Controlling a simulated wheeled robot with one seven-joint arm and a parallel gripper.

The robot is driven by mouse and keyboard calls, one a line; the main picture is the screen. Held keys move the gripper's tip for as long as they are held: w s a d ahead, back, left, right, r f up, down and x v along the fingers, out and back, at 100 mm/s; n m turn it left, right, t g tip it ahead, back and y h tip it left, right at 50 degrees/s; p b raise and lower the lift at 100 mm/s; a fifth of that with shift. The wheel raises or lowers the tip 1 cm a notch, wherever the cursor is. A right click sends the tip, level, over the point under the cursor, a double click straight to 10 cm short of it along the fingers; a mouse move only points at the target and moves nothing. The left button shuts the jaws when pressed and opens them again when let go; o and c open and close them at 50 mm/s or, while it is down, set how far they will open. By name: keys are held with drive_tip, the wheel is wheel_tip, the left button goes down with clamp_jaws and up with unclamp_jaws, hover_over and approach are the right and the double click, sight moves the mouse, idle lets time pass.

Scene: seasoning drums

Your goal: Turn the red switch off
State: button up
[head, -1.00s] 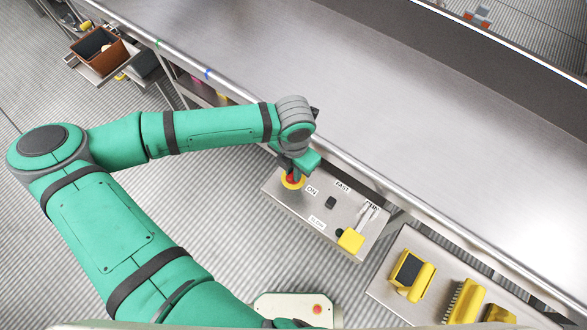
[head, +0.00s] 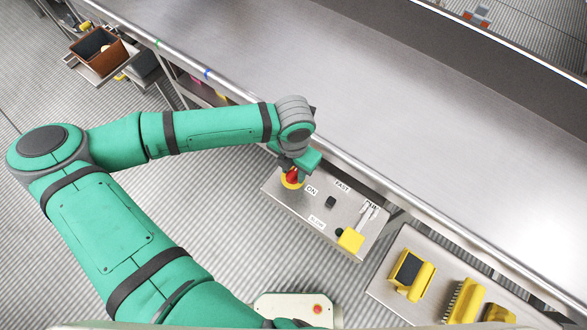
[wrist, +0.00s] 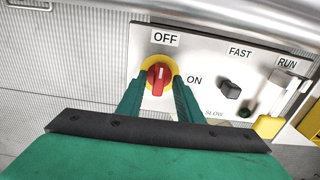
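The red switch (wrist: 159,78) is a red knob on a yellow disc, on a grey control box (head: 285,205). In the wrist view its white line and long side point up, roughly toward the OFF label (wrist: 165,38); the ON label (wrist: 194,80) is to its right. In the head view the knob (head: 292,175) shows just under my gripper. My gripper (wrist: 158,88) has one green finger on each side of the knob. Yellow shows between the fingers and the knob, so it looks open, with the fingertips close around the knob.
The box also carries a black FAST/SLOW knob (wrist: 229,89) and a RUN switch with a yellow part (head: 350,240). A steel conveyor edge (head: 345,160) runs just behind the box. A tray (head: 385,285) with yellow brushes stands to the right.

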sight(294, 173)
wheel_tip(294, 173, up, 11)
idle(0.6)
drive_tip(key=shift+f, duration=0.1)
idle(0.3)
